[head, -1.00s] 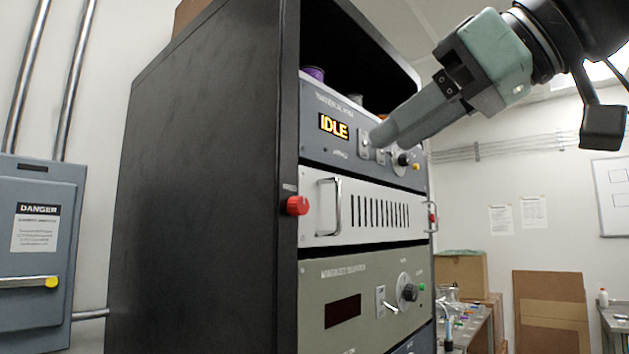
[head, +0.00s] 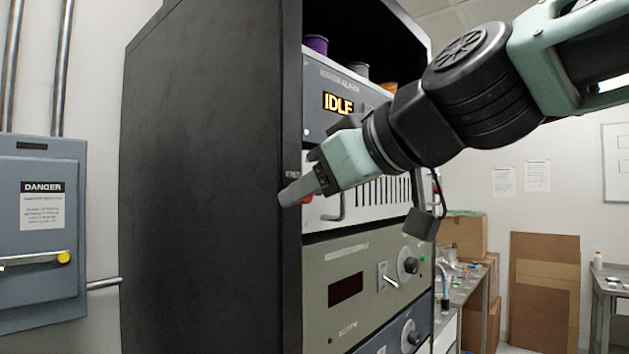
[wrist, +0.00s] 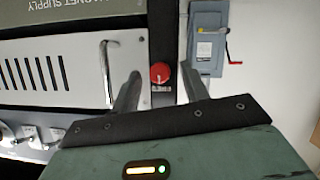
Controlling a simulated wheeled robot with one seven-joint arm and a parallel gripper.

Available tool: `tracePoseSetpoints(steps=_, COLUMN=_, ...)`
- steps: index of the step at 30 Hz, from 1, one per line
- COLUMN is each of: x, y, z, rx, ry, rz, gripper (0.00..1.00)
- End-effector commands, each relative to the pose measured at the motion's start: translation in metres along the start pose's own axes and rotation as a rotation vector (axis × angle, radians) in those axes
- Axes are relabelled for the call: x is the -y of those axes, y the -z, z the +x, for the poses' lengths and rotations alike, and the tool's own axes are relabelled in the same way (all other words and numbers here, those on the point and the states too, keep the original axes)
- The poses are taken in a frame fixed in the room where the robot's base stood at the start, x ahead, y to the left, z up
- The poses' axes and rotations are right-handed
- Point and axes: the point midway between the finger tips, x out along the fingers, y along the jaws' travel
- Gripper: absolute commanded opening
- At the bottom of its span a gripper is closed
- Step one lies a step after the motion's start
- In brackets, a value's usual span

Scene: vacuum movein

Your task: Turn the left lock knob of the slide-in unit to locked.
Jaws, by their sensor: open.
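The slide-in unit (head: 385,190) is a white panel with dark vertical slots and metal handles, seated in the black rack. Its left lock knob is mostly hidden behind my gripper in the head view. In the wrist view the knob (wrist: 160,73) is round and red, beside the unit's handle (wrist: 108,75). My gripper (head: 290,197) is in front of the rack's left post in the head view. In the wrist view my gripper (wrist: 158,82) is open, with the knob showing between its two fingers. Whether the fingers touch the knob cannot be told.
The grey magnet supply panel (head: 340,255) with a dark display and a dial sits below the unit. A panel reading IDLE (head: 338,103) is above. A grey electrical box (head: 40,225) hangs on the left wall. Cardboard boxes (head: 462,235) stand at right.

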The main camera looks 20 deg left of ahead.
Motion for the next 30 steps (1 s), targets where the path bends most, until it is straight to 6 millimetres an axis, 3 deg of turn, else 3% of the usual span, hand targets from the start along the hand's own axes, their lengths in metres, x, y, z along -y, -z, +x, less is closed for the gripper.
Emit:
tracePoseSetpoints(steps=5, x=-0.0001, y=-0.0002, z=0.0000, rx=0.000, ry=0.000, rz=0.000, gripper=0.45)
tracePoseSetpoints(steps=10, x=-0.0001, y=-0.0002, z=-0.0002, rx=0.000, ry=0.000, rz=0.000, gripper=0.00)
tracePoseSetpoints(steps=20, x=-0.0009, y=-0.0018, z=0.0004, rx=0.000, ry=0.009, rz=0.024, gripper=0.00)
tracePoseSetpoints(steps=30, x=-0.0031, y=-0.0059, z=0.0023, rx=-0.002, ry=0.084, rz=0.210, gripper=0.00)
